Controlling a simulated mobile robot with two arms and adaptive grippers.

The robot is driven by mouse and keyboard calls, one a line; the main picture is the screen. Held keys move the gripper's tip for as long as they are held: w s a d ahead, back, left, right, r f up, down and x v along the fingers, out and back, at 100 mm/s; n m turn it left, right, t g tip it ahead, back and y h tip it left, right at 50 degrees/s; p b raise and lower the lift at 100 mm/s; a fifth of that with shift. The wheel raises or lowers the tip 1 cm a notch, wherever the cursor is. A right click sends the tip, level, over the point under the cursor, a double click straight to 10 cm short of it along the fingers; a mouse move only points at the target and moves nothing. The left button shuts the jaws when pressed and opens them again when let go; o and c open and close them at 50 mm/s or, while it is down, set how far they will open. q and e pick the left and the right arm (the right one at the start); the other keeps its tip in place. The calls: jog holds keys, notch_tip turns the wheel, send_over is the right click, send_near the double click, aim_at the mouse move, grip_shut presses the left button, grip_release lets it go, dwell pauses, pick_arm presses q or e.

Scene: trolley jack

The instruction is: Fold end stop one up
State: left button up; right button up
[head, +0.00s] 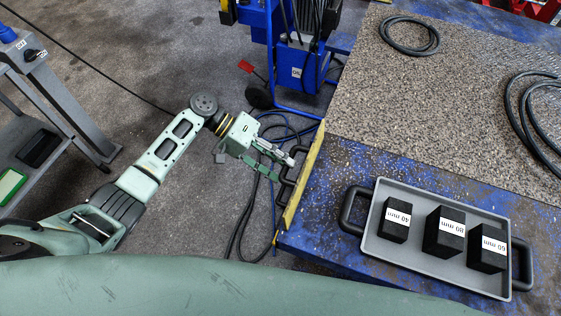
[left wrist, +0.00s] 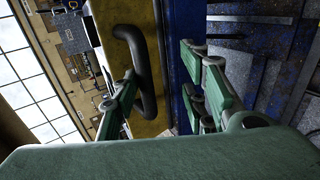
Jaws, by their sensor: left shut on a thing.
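The yellow end stop (head: 309,172) lies along the left edge of the blue platform (head: 345,225). A black handle (head: 284,186) sticks out from its left side. My left gripper (head: 287,166) reaches in from the left and is shut on the end stop at the handle. In the left wrist view, the yellow plate (left wrist: 146,128) and its black handle (left wrist: 147,75) lie between the two green fingers. The exact contact and the end stop's tilt are hard to tell. No number shows on it. My right gripper is not in view.
A grey tray (head: 374,236) with several black blocks (head: 444,232) sits on the platform. Black hoses (head: 408,52) lie on its gravelly surface. Cables (head: 240,226) run on the floor below the gripper. A blue machine (head: 297,62) stands behind; a grey stand (head: 62,98) is at left.

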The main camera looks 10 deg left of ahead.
pick_arm(q)
jog(key=v, duration=1.2)
jog(key=shift+f, duration=0.15)
